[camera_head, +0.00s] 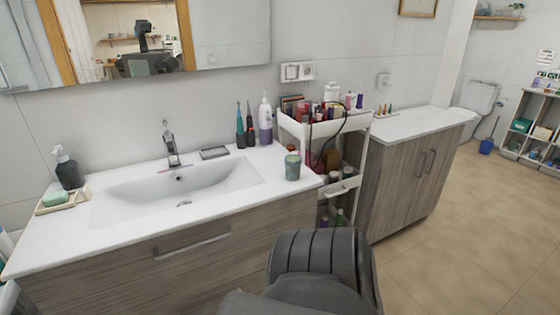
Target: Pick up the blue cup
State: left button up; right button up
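A small greyish blue-green cup (292,167) stands upright on the white sink counter, near its right front edge. It is the only cup-like thing I can make out on the counter, and its colour looks muted rather than clear blue. Nothing touches it. Neither of my grippers is in view. A dark grey, segmented part of my own body fills the bottom centre, below and in front of the counter, apart from the cup.
The white cart (345,130), crowded with bottles, stands just right of the cup. A basin (180,185) and a faucet (172,147) lie to the left. A purple-and-white bottle (265,122) and toothbrushes stand behind the cup. The tiled floor (450,240) at right is clear.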

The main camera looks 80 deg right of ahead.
aim_at(292, 163)
jog(key=i, duration=1.1)
jog(key=z, duration=1.55)
